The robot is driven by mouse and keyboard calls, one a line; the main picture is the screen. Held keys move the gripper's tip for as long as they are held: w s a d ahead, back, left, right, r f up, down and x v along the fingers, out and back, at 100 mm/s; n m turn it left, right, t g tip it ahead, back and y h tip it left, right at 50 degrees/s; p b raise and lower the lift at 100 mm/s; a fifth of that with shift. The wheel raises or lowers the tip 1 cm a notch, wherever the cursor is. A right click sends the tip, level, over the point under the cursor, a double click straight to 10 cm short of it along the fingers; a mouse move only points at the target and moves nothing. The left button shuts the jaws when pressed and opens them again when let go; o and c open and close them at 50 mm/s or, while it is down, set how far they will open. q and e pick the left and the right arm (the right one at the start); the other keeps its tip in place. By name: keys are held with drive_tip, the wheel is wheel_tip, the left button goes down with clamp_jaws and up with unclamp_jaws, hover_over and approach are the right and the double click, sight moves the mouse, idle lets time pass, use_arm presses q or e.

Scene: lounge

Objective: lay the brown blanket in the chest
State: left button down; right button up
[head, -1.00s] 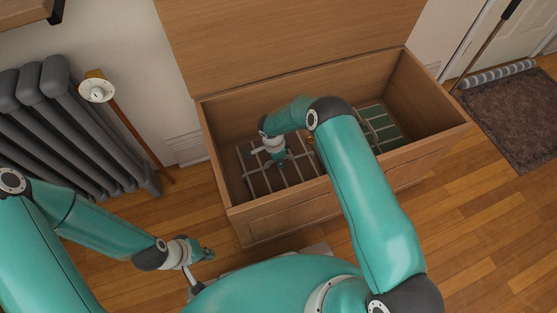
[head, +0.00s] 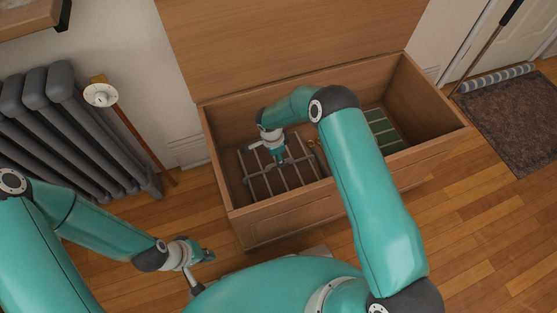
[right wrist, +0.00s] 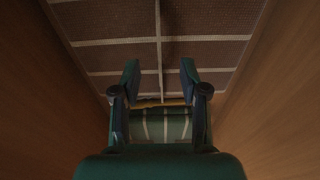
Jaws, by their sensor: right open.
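The brown blanket (head: 260,187) with pale stripes lies spread in the left part of the open wooden chest (head: 288,219). It also fills the top of the right wrist view (right wrist: 110,68). My right gripper (head: 280,160) is inside the chest above the blanket. Its two fingers (right wrist: 160,72) stand apart with nothing between them. I cannot tell how far they are from the cloth. My left gripper (head: 207,255) is outside the chest, in front of its left end, away from the blanket; its jaws are too small to read. My right arm hides the chest's middle.
A green striped blanket (head: 383,130) lies in the chest's right part. The lid (head: 285,40) stands open behind. A dark rug (head: 520,120) lies at right.

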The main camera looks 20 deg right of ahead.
use_arm(q)
drive_tip(key=shift+r+p, duration=0.5)
drive_tip(key=shift+r, duration=0.25)
use_arm(e)
wheel_tip(320, 180, up, 6)
drive_tip(key=shift+a+r, duration=0.2)
drive_tip(key=shift+a, duration=0.2)
